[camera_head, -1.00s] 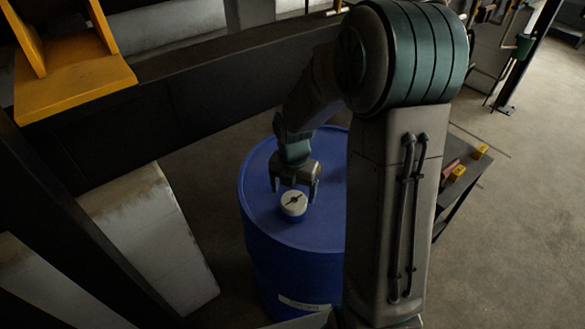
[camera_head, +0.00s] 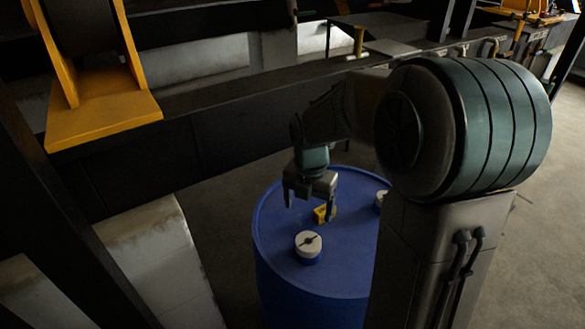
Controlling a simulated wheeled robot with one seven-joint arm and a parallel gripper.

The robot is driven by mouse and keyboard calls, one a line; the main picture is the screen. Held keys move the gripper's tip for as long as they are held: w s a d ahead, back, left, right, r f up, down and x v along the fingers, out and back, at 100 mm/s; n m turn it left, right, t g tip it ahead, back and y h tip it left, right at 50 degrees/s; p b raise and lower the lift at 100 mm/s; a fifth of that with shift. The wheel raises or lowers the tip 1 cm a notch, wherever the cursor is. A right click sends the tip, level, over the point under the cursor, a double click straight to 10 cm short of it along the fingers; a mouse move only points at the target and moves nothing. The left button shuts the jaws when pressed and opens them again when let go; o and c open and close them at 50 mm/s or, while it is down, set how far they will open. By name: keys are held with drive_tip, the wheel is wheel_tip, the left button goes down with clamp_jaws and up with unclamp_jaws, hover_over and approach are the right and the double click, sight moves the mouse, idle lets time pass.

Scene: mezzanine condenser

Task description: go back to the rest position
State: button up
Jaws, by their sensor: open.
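My gripper (camera_head: 309,203) hangs fingers down above the top of the blue drum (camera_head: 280,237). Its two fingers are apart and nothing shows between them. A round white-topped, blue-sided piece with a dark mark (camera_head: 308,245) sits upright on the drum, in front of the gripper and apart from it. A small yellow piece (camera_head: 321,214) is on the drum just behind the right finger and is partly hidden by it. My arm covers the drum's right side.
A second white-topped piece (camera_head: 381,198) shows partly at my arm's edge. A dark beam (camera_head: 200,150) runs behind the drum, with a yellow bracket (camera_head: 100,115) at upper left. A pale slanted block (camera_head: 155,262) stands left of the drum. Bare floor (camera_head: 535,250) lies at right.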

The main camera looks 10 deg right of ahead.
drive_tip(key=s+r+m+t, duration=0.1)
drive_tip(key=s+r+m, duration=0.2)
drive_tip(key=s+m, duration=0.5)
drive_tip(key=s+r+m+t, duration=0.2)
drive_tip(key=s+m, duration=0.7)
drive_tip(key=m, duration=1.1)
drive_tip(key=shift+d+r+m, duration=0.2)
drive_tip(key=shift+r+m, duration=0.1)
drive_tip(key=shift+r, duration=0.55)
